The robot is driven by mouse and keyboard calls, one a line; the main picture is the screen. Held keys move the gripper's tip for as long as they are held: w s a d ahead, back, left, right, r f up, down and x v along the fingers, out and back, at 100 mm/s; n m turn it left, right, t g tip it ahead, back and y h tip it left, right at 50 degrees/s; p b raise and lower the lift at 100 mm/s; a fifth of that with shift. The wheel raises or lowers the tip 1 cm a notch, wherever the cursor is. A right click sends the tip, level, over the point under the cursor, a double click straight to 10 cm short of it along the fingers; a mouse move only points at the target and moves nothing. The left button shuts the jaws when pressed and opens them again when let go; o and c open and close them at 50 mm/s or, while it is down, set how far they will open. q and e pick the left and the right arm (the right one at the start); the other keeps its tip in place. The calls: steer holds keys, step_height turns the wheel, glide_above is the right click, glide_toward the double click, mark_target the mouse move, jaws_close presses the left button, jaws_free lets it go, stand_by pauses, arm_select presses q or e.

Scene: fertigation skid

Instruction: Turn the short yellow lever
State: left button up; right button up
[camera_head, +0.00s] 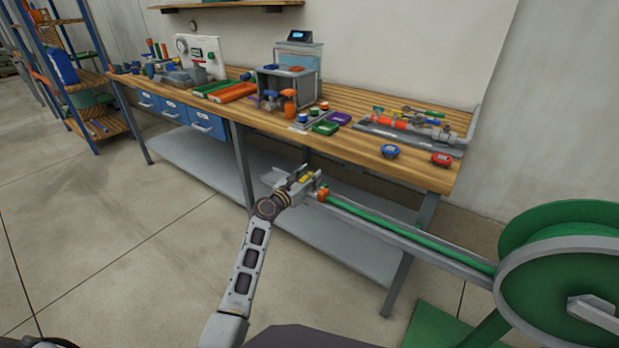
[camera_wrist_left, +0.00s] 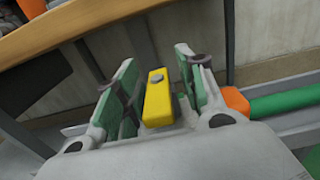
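The short yellow lever (camera_wrist_left: 158,97) stands between the two green-padded fingers of my left gripper (camera_wrist_left: 158,75) in the left wrist view. A narrow gap shows on each side of it, so the gripper looks open around it rather than clamped. Only a little of the yellow lever (camera_head: 307,176) shows there between the fingers. The lever's base and pivot are hidden by the gripper. My right gripper is not in view.
An orange fitting (camera_head: 322,193) and green hose (camera_head: 410,236) run from beside the gripper to a green reel (camera_head: 545,225) at right. The workbench edge (camera_head: 330,145) is just behind. On it lies a pipe assembly (camera_head: 410,130) with small coloured levers. Floor at left is clear.

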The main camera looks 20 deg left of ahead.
arm_select(q)
steer(key=shift+w, duration=0.1)
jaws_close()
stand_by(0.3)
